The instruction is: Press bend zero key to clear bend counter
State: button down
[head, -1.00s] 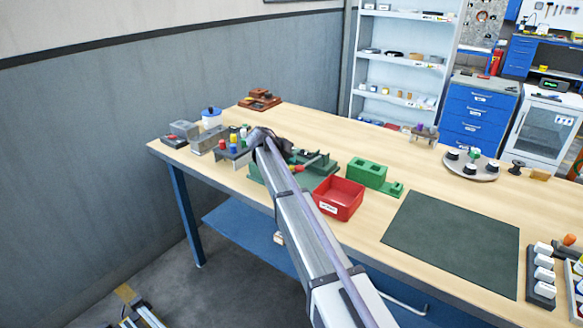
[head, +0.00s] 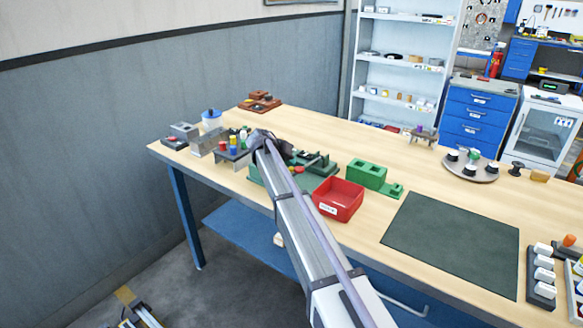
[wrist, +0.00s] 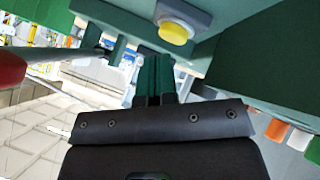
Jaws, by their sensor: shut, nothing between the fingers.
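A round yellow key (wrist: 176,31) sits on a grey block (wrist: 187,13) mounted on a dark green machine (wrist: 245,55) in the wrist view. No label on the key is readable. My gripper (wrist: 153,62) is shut and empty, its fingers pointing up the picture, just below and left of the yellow key. A gap shows between them in the picture; I cannot tell the distance in depth. In the head view the green machine (head: 318,163) stands on the bench, partly behind my arm, which hides the key and the gripper's tips.
A red tray (head: 338,199) and a green block (head: 366,174) stand right of the machine. Grey blocks and small coloured parts (head: 232,146) stand left. A red-handled lever (wrist: 12,68) is at the wrist view's left edge. The dark mat (head: 455,245) is clear.

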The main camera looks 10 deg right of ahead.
aim_at(290, 168)
jog(key=shift+s+f+g, duration=0.15)
jog(key=shift+s+f, duration=0.1)
jog(key=shift+s, duration=0.25)
jog(key=shift+s+f+g, duration=0.15)
jog(key=shift+s+f, duration=0.1)
jog(key=shift+s, duration=0.2)
jog(key=shift+w, duration=0.1)
jog(key=shift+d+f, duration=0.1)
jog(key=shift+f, duration=0.05)
jog(key=shift+w, duration=0.25)
jog(key=shift+w+r+p, duration=0.15)
jog(key=shift+r+p, duration=0.2)
jog(key=shift+p, duration=0.25)
jog(key=r+p, duration=0.2)
jog(key=w+r+p, duration=0.1)
jog(key=r+p, duration=0.1)
jog(key=p, duration=0.1)
jog(key=shift+r, duration=0.3)
jog(key=shift+f, duration=0.1)
